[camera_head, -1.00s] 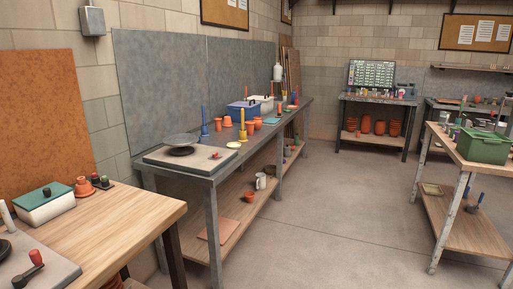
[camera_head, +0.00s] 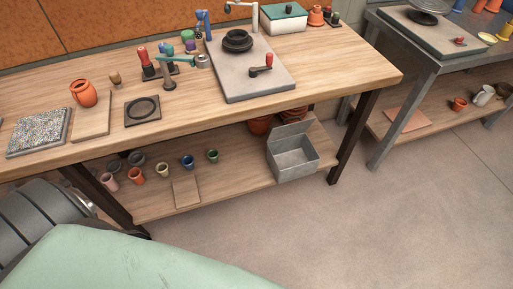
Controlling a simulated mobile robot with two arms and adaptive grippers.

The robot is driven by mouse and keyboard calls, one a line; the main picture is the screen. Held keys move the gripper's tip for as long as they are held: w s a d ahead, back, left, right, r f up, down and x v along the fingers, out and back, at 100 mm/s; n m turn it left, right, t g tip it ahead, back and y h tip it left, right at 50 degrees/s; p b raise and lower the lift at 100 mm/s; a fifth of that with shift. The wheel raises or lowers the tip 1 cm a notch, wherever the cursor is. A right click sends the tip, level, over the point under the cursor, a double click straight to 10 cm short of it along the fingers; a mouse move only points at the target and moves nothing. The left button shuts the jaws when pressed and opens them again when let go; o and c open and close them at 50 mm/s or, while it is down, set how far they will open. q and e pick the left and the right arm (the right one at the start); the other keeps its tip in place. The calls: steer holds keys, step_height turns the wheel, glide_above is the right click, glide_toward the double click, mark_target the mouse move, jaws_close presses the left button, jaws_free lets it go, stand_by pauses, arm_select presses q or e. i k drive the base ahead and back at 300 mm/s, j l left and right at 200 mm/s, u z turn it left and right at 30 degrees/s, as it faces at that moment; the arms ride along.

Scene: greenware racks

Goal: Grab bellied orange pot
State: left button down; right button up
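A bellied orange pot (camera_head: 84,93) stands upright near the left of the wooden workbench (camera_head: 340,68) in the head view. It sits on a thin wooden board (camera_head: 92,124) and seems to have a short neck and a small handle or lug. Nothing covers it. Neither of my grippers shows in the head view.
Left of the board lies a speckled grey slab (camera_head: 39,132); right of it is a dark square tile (camera_head: 142,110). Tools on stands and a grey slab with a black wheel (camera_head: 237,41) are further right. The lower shelf holds small cups and a metal bin (camera_head: 293,160).

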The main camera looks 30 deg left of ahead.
mark_target(82, 91)
steer(key=u, duration=2.1)
steer(key=j+z, duration=0.2)
steer(key=z, duration=0.2)
steer(key=j+z, duration=0.25)
steer(key=z, duration=0.2)
steer(key=j+z, duration=0.25)
steer(key=z, duration=0.15)
